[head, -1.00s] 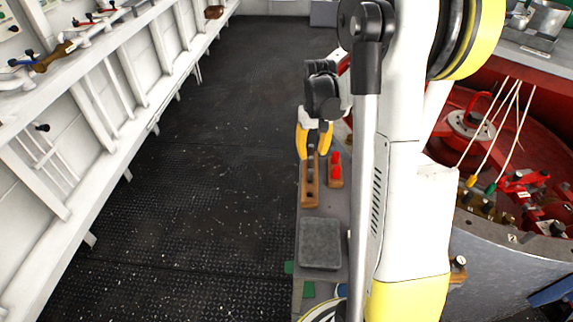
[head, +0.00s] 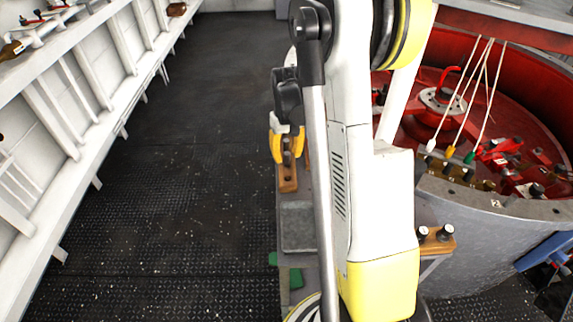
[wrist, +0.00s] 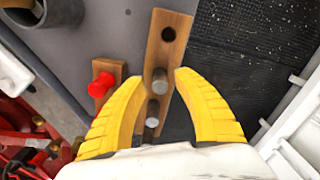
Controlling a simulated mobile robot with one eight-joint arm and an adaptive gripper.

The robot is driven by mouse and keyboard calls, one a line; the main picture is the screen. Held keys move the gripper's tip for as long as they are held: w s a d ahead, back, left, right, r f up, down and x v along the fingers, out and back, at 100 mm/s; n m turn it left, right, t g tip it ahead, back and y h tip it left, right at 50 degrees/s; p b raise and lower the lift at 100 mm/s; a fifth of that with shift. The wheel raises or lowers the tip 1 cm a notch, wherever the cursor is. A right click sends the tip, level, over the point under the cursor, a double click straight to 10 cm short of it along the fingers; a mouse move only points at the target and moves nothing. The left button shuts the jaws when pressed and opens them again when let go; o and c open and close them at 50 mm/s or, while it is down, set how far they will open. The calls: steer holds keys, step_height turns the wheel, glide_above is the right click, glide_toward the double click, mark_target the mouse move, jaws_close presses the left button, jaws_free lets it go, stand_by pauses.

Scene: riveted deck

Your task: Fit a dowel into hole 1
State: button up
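A long wooden block (head: 288,184) stands on the grey bench, partly hidden behind my gripper in the head view. In the wrist view the block (wrist: 155,58) has one empty dark hole at its far end and two grey metal dowels standing upright in it, the middle dowel (wrist: 159,82) and a nearer dowel (wrist: 152,122). My gripper (wrist: 161,76) is open, its yellow fingers spread on either side of the dowels; it also shows in the head view (head: 288,148). I cannot tell whether the fingers touch a dowel. No hole marked 1 is readable.
A smaller wooden block with a red peg (wrist: 103,85) stands beside the dowel block. A grey square pad (head: 297,226) lies nearer on the bench. At right, a curved grey housing (head: 480,215) holds red machinery.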

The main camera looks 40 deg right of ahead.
jaws_close()
steer(key=shift+r, duration=0.15)
steer(key=shift+r+p, duration=1.85)
steer(key=shift+r, duration=0.75)
